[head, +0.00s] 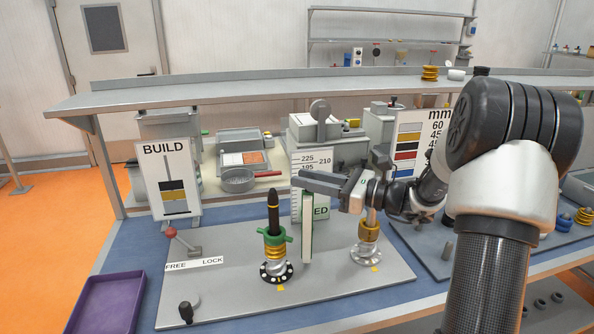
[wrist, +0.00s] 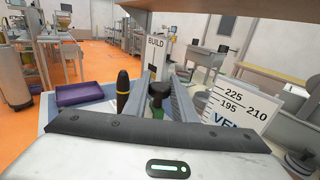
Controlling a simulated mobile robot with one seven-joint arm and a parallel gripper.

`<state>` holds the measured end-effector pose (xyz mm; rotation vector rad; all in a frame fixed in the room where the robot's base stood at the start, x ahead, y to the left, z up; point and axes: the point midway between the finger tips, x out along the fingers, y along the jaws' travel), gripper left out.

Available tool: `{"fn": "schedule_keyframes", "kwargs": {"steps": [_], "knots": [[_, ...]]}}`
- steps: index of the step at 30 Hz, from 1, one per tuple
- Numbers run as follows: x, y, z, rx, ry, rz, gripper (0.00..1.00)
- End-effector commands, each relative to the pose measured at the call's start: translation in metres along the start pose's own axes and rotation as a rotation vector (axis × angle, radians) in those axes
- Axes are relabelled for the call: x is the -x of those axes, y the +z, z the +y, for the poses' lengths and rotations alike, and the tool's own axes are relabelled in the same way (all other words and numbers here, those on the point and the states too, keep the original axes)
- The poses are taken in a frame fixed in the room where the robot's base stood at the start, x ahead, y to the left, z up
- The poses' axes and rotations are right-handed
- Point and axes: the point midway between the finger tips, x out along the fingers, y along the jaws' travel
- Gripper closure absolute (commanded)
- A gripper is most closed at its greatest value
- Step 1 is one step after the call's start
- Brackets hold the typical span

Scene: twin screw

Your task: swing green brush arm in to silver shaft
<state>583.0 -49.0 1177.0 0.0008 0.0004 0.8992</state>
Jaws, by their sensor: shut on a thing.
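The green brush arm (head: 307,243) stands upright near the middle of the grey base plate, a tall narrow piece with green and pale faces. My gripper (head: 308,183) reaches in from the right at its top and is shut on it. In the wrist view a dark knob with green below (wrist: 158,110) sits between my fingers (wrist: 160,84). A black-tipped shaft (head: 273,213) with a green winged collar stands to the left.
A red-knobbed lever (head: 171,233) stands by the FREE LOCK label (head: 194,263). A black knob (head: 186,312) is at the plate's front left. A numbered gauge board (head: 310,160) and a BUILD sign (head: 165,180) stand behind. A purple tray (head: 107,302) lies at left. The plate's front is mostly clear.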

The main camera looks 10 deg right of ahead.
Motion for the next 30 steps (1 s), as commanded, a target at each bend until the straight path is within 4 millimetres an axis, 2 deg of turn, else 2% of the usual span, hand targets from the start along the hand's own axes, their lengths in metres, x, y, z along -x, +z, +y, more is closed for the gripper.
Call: {"fn": "schedule_keyframes", "kwargs": {"steps": [9, 10, 11, 19, 23, 26, 30], "knots": [[0.003, 0.001, -0.002, 0.002, 0.004, -0.001, 1.0], [0.003, 0.001, -0.002, 0.002, 0.004, -0.001, 0.72], [0.003, 0.001, -0.002, 0.002, 0.003, -0.001, 0.69], [0.002, 0.0, -0.001, 0.001, 0.004, 0.0, 0.69], [0.01, 0.0, -0.002, 0.001, 0.003, 0.0, 0.69], [0.024, 0.0, -0.003, 0.001, 0.0, 0.001, 0.69], [0.056, 0.0, -0.003, 0.001, -0.001, 0.001, 0.69]]}}
